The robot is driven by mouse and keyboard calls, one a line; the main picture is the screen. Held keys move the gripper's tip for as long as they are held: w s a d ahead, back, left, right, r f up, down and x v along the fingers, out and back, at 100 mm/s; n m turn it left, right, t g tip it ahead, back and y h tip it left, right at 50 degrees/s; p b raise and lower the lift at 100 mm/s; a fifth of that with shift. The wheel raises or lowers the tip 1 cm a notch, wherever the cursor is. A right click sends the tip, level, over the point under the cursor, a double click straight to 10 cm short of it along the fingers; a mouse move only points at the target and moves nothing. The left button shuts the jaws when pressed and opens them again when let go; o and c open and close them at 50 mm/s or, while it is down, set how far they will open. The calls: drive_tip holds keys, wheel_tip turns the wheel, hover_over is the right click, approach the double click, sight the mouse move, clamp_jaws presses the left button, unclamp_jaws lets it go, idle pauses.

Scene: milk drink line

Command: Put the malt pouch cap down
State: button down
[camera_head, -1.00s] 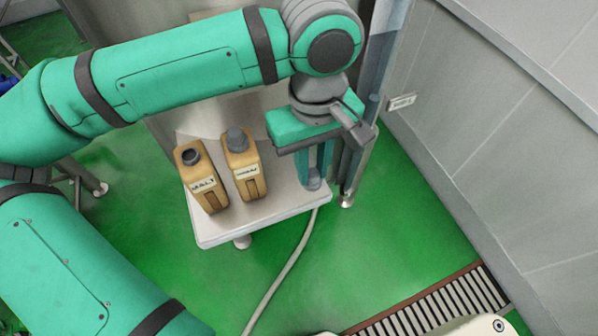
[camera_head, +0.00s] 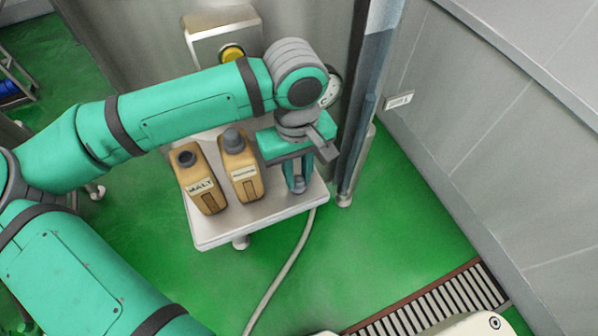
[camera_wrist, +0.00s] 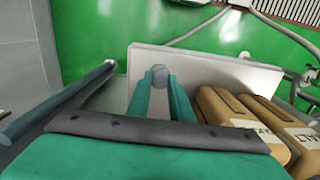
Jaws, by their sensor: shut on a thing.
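The malt pouch (camera_head: 203,180) is a tan container at the left of the small white table (camera_head: 225,236), its dark neck (camera_head: 187,158) uncapped. It stands at the right edge of the wrist view, partly cut off. The malt pouch cap, a small grey round piece, is between my fingertips in the wrist view (camera_wrist: 159,77). My gripper (camera_head: 297,187) is shut on it, pointing down over the right part of the table. In the head view my fingers partly hide the cap. I cannot tell whether the cap touches the tabletop.
A second tan pouch (camera_head: 241,168) with a grey cap on stands between the malt pouch and my gripper. A steel post (camera_head: 357,140) rises close to the right of my gripper. The table's front strip is bare. A hose (camera_head: 284,268) runs over the green floor.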

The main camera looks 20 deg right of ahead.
drive_tip(key=shift+a+f, duration=0.2)
drive_tip(key=shift+a, duration=0.05)
drive_tip(key=c, duration=1.6)
unclamp_jaws()
drive_tip(key=shift+d+r, duration=0.1)
